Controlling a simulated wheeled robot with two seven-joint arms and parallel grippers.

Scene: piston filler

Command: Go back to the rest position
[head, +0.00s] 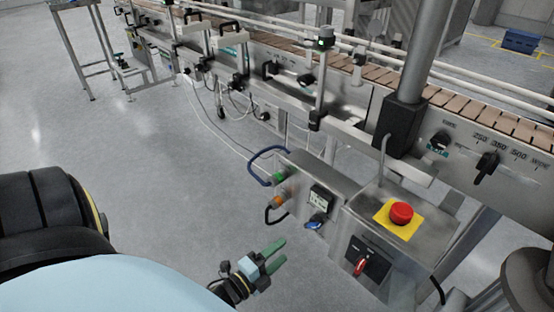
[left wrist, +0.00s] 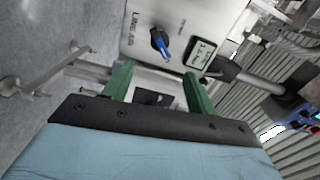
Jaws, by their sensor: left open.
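My left gripper (head: 283,250) is low in the middle of the head view, left of the control box. Its two green fingers are apart, with nothing between them. In the left wrist view the left gripper (left wrist: 157,70) shows both green fingers spread, pointing at a metal panel (left wrist: 205,15) with a blue knob (left wrist: 160,42) and a small display (left wrist: 200,55). My right gripper is not in view.
The grey floor (head: 150,160) to the left is clear.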

